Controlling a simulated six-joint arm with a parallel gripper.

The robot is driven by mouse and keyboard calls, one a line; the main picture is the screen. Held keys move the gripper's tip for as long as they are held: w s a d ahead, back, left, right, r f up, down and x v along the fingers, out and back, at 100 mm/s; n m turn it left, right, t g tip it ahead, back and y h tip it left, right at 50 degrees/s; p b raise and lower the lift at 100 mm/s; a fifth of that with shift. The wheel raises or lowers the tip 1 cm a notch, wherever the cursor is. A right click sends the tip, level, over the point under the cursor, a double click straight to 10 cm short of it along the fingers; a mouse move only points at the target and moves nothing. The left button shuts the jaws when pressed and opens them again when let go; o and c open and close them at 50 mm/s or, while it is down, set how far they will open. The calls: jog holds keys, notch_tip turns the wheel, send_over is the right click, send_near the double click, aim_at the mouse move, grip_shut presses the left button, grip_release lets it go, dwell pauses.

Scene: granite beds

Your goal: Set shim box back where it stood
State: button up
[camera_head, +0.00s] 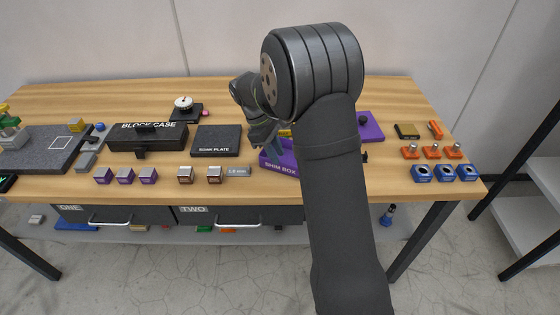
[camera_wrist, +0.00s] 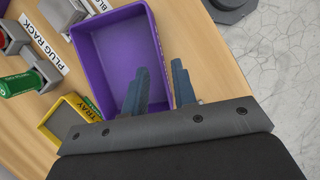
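The shim box (camera_head: 279,168) is a purple open box near the front edge of the bench, partly hidden behind my arm in the head view. In the wrist view the purple box (camera_wrist: 112,52) looks empty inside. My gripper (camera_wrist: 160,78) is open over its right-hand wall in that view. One finger appears over the inside and the other outside the wall, with a gap between them. I cannot tell whether either finger touches the wall. In the head view my gripper (camera_head: 262,140) is just above the box's left end.
A purple slab with a black knob (camera_head: 372,128) lies right of my arm. The block case (camera_head: 147,139), soak plate (camera_head: 216,141) and a grey block (camera_head: 237,171) are left. A yellow tray (camera_wrist: 62,131) and plug rack (camera_wrist: 45,45) are near the box.

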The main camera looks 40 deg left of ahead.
jog(key=v, duration=0.7)
jog(key=shift+a+r, duration=0.15)
jog(key=shift+r, duration=0.2)
